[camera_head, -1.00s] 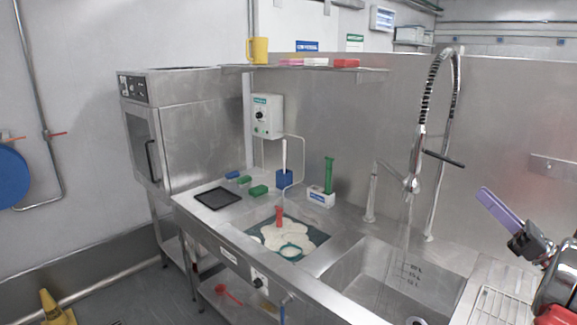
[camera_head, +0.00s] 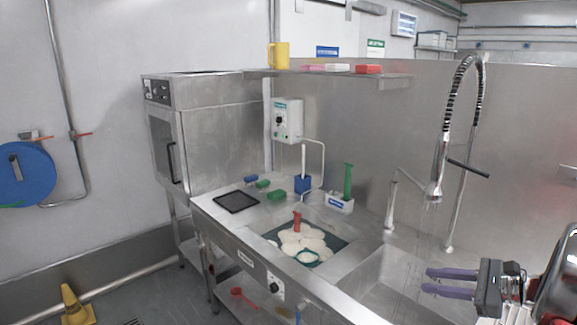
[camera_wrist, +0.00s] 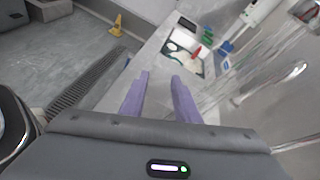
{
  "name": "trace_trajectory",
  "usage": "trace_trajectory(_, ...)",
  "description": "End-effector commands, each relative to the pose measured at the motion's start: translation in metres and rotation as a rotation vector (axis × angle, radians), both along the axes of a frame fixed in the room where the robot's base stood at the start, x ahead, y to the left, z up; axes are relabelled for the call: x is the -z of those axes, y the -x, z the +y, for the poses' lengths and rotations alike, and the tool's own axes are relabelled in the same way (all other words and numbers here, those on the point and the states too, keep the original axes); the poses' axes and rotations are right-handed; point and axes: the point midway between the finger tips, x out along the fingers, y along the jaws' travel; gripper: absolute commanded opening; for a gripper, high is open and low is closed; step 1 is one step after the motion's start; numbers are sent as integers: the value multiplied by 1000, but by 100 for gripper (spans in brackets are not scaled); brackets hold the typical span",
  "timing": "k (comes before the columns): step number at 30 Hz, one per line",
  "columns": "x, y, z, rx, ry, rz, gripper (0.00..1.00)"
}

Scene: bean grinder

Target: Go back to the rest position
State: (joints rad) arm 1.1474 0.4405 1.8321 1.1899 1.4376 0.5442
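My gripper (camera_head: 432,282) is at the lower right of the head view, over the right part of the sink counter. Its two purple fingers are apart with nothing between them. The wrist view shows the same fingers (camera_wrist: 160,100) spread, with bare counter and floor beyond them. It touches nothing that I can see.
The steel sink (camera_head: 385,285) and the spring-hose tap (camera_head: 437,170) stand close by my gripper. A basin (camera_head: 333,243) with pale pieces and a red-handled tool (camera_head: 297,221), a black tray (camera_head: 236,202) and a blue holder (camera_head: 302,186) lie further left. A yellow cone (camera_head: 75,306) stands on the floor.

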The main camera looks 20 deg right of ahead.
Motion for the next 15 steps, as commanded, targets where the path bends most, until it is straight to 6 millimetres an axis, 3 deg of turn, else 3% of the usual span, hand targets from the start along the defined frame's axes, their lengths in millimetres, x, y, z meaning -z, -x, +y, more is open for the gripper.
trace_trajectory(1,3,1,21,-58,71,27,29)
trace_trajectory(6,20,14,76,-252,300,103,29)
trace_trajectory(15,32,46,149,-605,683,157,29)
